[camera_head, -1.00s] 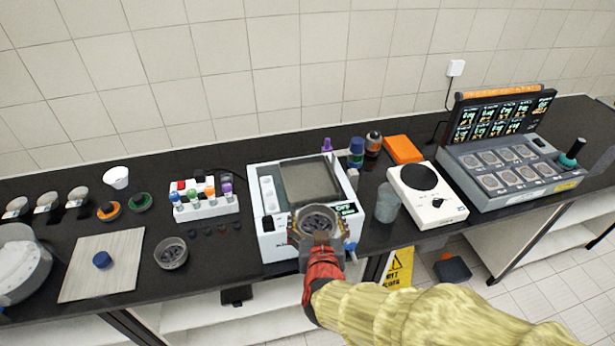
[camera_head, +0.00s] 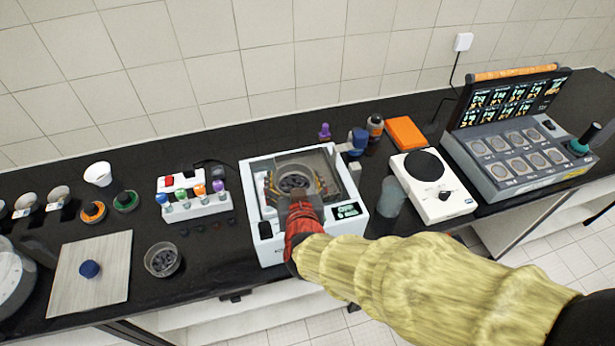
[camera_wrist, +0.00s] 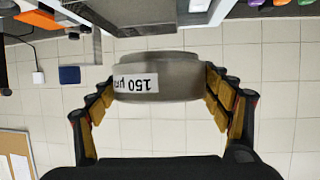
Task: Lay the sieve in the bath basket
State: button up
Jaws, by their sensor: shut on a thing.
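My gripper (camera_head: 291,196) is shut on the round metal sieve (camera_head: 295,178), with one finger on each side of its rim. In the wrist view the sieve (camera_wrist: 160,80) shows a white label reading "150 µ" upside down, between the two fingers (camera_wrist: 162,98). In the head view the sieve appears over the open well of the white bath (camera_head: 262,225). The basket inside the bath is mostly hidden by my gripper and the sieve. I cannot tell whether the sieve touches anything below it.
A second round dish (camera_head: 163,260) stands left of the bath, near a rack of coloured-cap vials (camera_head: 196,205). A beaker (camera_head: 390,197) and a white hotplate (camera_head: 432,200) stand close on the right.

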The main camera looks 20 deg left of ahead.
aim_at(304, 171)
jog(key=w+f, duration=0.1)
jog(key=w, duration=0.1)
jog(key=w+f, duration=0.1)
jog(key=w, duration=0.1)
jog(key=w+f+b, duration=0.1)
jog(key=w, duration=0.1)
jog(key=shift+w+d+f, duration=0.2)
jog(key=shift+d, duration=0.1)
jog(key=w+f, duration=0.3)
jog(key=shift+f+b, duration=0.3)
jog(key=shift+b, duration=0.1)
jog(key=shift+w+d+f, duration=0.15)
jog(key=shift+w+f, duration=0.3)
jog(key=shift+f, duration=0.1)
jog(key=f, duration=0.3)
jog(key=shift+w+f+b, duration=0.2)
jog(key=shift+f+b, duration=0.05)
jog(key=shift+b, duration=0.05)
